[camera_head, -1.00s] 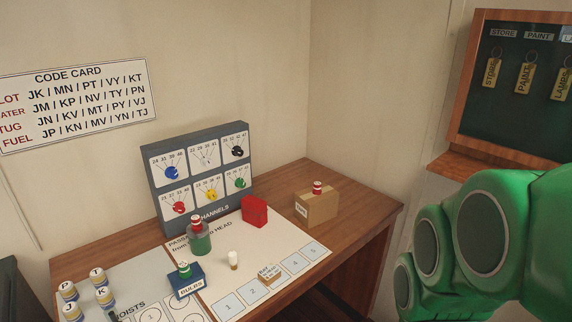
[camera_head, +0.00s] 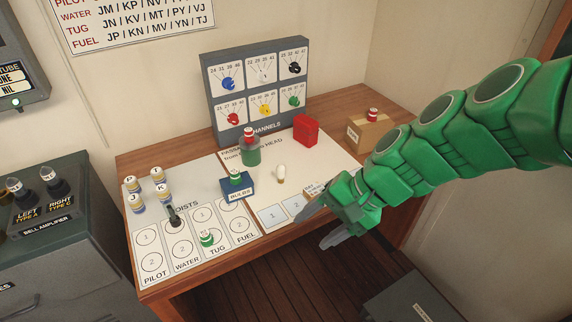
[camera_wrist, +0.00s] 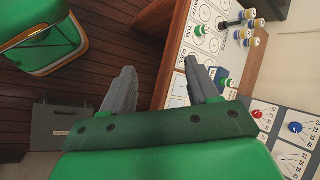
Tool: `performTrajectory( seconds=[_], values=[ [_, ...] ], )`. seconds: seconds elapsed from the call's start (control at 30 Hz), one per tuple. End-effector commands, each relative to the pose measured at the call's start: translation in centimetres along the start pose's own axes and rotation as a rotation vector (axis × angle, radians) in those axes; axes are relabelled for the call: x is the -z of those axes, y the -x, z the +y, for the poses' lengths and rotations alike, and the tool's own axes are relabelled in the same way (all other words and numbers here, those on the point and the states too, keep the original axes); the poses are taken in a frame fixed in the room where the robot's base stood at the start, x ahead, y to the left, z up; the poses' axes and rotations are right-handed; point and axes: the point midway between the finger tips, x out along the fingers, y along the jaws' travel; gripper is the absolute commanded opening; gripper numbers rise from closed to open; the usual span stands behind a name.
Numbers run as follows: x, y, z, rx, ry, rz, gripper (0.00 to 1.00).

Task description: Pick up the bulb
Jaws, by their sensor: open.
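A small white bulb (camera_head: 281,172) with a brass-coloured base stands on the white sheet on the desk, right of the blue BULBS box (camera_head: 238,188). My gripper (camera_head: 322,222) is open and empty, near the desk's front edge, to the lower right of the bulb and apart from it. In the wrist view its two grey fingers (camera_wrist: 160,75) are spread, with the floor and desk edge beyond them. I cannot make out the bulb in the wrist view.
A green jar (camera_head: 250,155) with a red-capped top and a red block (camera_head: 306,130) stand behind the bulb, before the channels panel (camera_head: 262,127). A cardboard box (camera_head: 370,132) is at the right. Several labelled pegs (camera_head: 148,190) stand left. A grey case (camera_head: 410,300) is on the floor.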

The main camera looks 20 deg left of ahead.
Motion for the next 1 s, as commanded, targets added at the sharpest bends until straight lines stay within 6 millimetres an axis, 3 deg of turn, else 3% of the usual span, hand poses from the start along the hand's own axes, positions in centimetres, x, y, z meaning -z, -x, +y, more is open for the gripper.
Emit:
performTrajectory(
  seconds=[0.2,0.5,0.8,1.0],
  values=[
    [3.3,-1.9,-5.1,0.182,-0.144,-0.051,0.6],
    [9.3,-3.6,-10.4,0.401,-0.403,-0.107,0.6],
    [16.5,-6.1,-12.7,0.569,-0.728,-0.163,0.6],
    [21.9,-8.3,-12.3,0.653,-0.974,-0.185,0.6]
  ],
)
